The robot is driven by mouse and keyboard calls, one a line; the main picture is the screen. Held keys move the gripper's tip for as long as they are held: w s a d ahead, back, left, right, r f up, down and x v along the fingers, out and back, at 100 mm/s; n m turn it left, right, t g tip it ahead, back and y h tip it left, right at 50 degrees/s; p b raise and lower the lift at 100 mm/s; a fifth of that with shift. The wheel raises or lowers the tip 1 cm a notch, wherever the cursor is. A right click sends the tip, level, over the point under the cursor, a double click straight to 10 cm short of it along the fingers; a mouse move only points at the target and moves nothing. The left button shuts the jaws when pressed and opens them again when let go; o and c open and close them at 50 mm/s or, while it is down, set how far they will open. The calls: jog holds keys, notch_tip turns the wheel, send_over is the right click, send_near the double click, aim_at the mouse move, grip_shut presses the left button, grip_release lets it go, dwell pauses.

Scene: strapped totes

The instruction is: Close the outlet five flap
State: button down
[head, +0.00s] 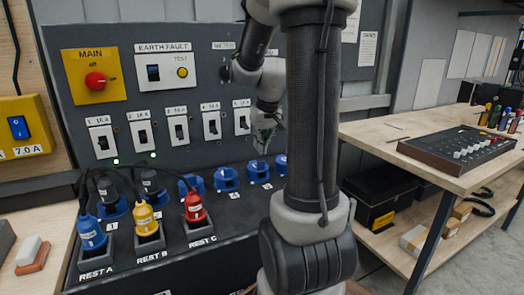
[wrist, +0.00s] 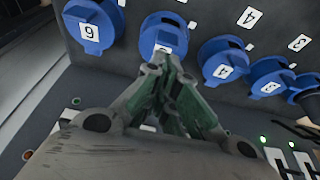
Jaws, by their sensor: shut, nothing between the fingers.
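Outlet five (head: 257,170) is a blue round socket in the row on the dark bench panel. In the wrist view its blue cover (wrist: 163,30) with a white number label shows at the top centre, partly hidden by my fingers. My gripper (head: 262,146) is just above outlet five in the head view, pointing down. In the wrist view my gripper (wrist: 170,62) has its green-padded fingers shut and empty, with the tips over the near edge of the cover. I cannot tell whether they touch it, nor the flap's exact angle.
Blue outlet six (wrist: 90,27) and outlet four (wrist: 225,62) flank outlet five closely. Dark plugs sit at the left outlets. Blue (head: 91,234), yellow (head: 146,219) and red (head: 195,208) plugs stand in the front rests. Breaker switches (head: 211,125) line the panel behind.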

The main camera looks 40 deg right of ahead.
jog(key=s+a+r, duration=0.1)
jog(key=s+r, duration=0.6)
jog(key=r, duration=0.2)
jog(key=shift+a, duration=0.4)
jog(key=shift+r, duration=0.1)
jog(key=s+a+f+n+t+y, duration=0.1)
jog(key=s+a+f+n, duration=0.1)
jog(key=s+a, duration=0.9)
jog(key=a, duration=0.3)
jog(key=shift+s+f+n, duration=0.15)
jog(key=shift+s+n, duration=0.05)
jog(key=shift+n, duration=0.2)
